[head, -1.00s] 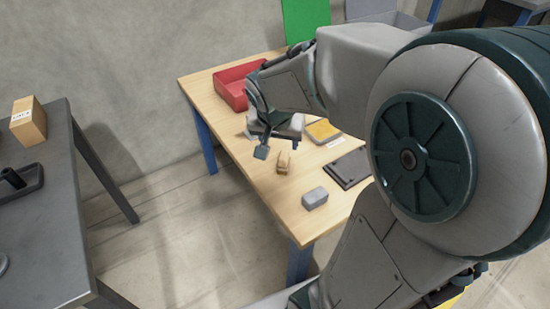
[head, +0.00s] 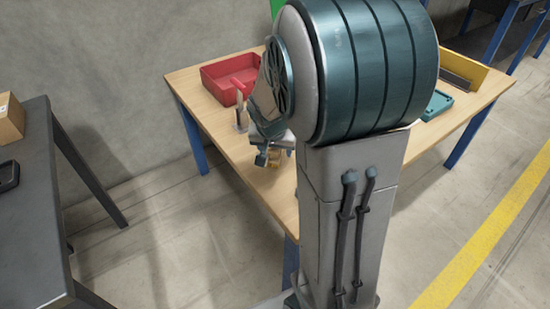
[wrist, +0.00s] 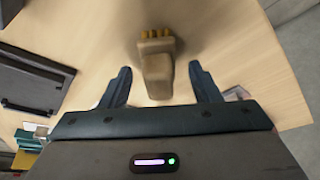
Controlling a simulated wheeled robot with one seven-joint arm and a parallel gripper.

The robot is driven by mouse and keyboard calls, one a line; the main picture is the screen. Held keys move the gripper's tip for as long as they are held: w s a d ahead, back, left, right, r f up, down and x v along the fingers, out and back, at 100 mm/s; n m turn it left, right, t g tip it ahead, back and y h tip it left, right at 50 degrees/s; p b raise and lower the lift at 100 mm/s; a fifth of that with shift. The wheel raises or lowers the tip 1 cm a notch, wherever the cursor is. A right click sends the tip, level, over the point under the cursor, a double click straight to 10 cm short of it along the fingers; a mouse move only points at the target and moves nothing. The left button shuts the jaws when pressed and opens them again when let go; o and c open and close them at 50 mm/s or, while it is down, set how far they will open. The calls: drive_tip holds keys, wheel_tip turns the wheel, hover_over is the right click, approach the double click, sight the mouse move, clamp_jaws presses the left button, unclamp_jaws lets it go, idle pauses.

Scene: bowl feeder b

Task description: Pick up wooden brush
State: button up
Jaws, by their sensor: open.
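The wooden brush (wrist: 156,68) lies on the wooden table (wrist: 90,30), with its yellow bristle tufts toward the top of the wrist view. In the head view a small tan part of the brush (head: 275,157) shows beside my gripper (head: 265,158); the rest is hidden by my arm. In the wrist view my gripper (wrist: 160,74) is open. One finger is on each side of the brush's lower end, with visible gaps on both sides. The picture does not settle how far the fingertips are above the table.
A red bin (head: 222,82) stands at the table's far left, with a red-handled tool (head: 239,100) near it. A black flat case (wrist: 28,82) lies left in the wrist view. A teal tray (head: 437,105) is at the right. The table edge is close to the brush.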

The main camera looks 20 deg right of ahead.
drive_tip(key=shift+w+d+f, duration=0.15)
drive_tip(key=shift+w+f, duration=0.05)
drive_tip(key=shift+f, duration=0.3)
drive_tip(key=c, duration=1.2)
drive_tip(key=shift+r, duration=0.1)
drive_tip(key=shift+r+p, duration=0.3)
drive_tip(key=shift+r, duration=0.3)
drive_tip(key=r+p, duration=0.1)
drive_tip(key=r, duration=0.1)
drive_tip(key=r+p, duration=0.1)
drive_tip(key=shift+d+r, duration=0.35)
drive_tip(key=shift+d, duration=0.05)
drive_tip(key=d+r+p, duration=0.1)
drive_tip(key=d+r, duration=0.1)
drive_tip(key=d, duration=0.1)
drive_tip(key=d+r, duration=0.2)
drive_tip(key=d, duration=0.2)
drive_tip(key=d+r+p, duration=0.1)
drive_tip(key=d+r, duration=0.1)
drive_tip(key=d, duration=0.1)
drive_tip(key=shift+d+p, duration=0.35)
drive_tip(key=shift+d, duration=0.05)
